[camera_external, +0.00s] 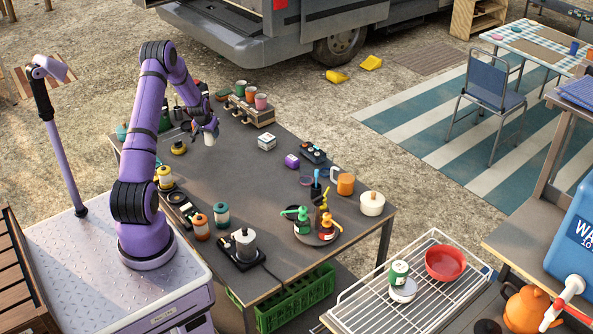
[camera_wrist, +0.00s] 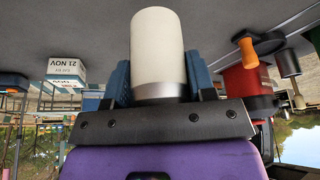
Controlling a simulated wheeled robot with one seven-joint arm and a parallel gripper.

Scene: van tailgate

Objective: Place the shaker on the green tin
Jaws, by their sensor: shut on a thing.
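The shaker (camera_wrist: 158,48) is a pale cylinder with a silver band near the fingers. My gripper (camera_wrist: 160,88) is shut on it, with a blue finger on each side in the wrist view. In the external view my gripper (camera_external: 210,126) is above the far left part of the dark table, and the shaker shows only small there. A green tin with a white label (camera_external: 399,268) stands on the wire rack at the lower right, well away from my gripper. The tin is not identifiable in the wrist view.
The dark table (camera_external: 235,165) holds a cup caddy (camera_external: 250,112), a white box (camera_external: 267,142), an orange mug (camera_external: 345,184), a lidded pot (camera_external: 372,203) and a round tray with bottles (camera_external: 318,238). On the wire rack (camera_external: 365,298), a red bowl (camera_external: 445,262) and white round item (camera_external: 403,292) sit near the tin.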

